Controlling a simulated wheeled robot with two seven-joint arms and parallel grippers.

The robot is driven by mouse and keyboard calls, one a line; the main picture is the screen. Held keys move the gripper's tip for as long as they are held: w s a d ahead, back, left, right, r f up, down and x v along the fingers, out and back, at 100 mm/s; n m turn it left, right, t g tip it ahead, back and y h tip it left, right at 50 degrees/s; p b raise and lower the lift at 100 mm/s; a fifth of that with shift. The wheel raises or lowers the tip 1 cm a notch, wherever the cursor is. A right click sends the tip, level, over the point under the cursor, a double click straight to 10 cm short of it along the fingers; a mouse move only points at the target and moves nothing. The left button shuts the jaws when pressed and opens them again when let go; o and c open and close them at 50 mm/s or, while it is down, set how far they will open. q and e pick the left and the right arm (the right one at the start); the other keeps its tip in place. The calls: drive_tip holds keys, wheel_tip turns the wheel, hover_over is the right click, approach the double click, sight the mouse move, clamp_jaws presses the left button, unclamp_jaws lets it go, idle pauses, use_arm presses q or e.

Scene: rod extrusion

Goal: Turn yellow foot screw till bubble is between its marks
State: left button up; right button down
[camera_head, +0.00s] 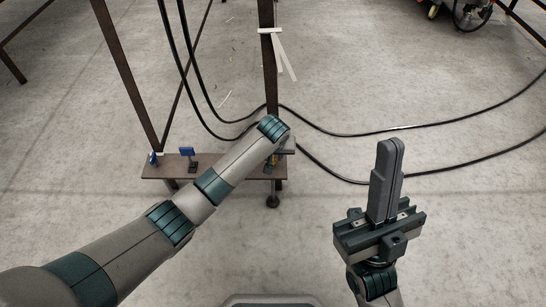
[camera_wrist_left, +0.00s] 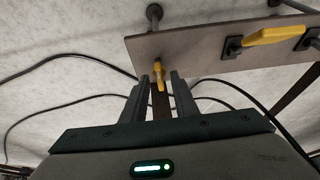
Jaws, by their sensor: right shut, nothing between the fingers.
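The yellow foot screw (camera_wrist_left: 158,75) shows at the near edge of the brown plate (camera_wrist_left: 200,45) in the left wrist view. My left gripper (camera_wrist_left: 160,80) is open, with its fingertips on either side of the screw and small gaps visible. In the head view my left arm hides most of this end of the plate (camera_head: 220,171). A yellow level (camera_wrist_left: 275,36) lies on the plate; its bubble and marks cannot be made out. My right gripper (camera_head: 387,165) is shut and empty, pointing up, well right of the plate.
A blue level (camera_head: 187,153) and a blue screw (camera_head: 153,158) are on the plate's left part. Dark steel posts (camera_head: 270,60) rise behind it. Black cables (camera_head: 340,134) cross the floor.

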use_arm(q)
clamp_jaws()
idle(0.3)
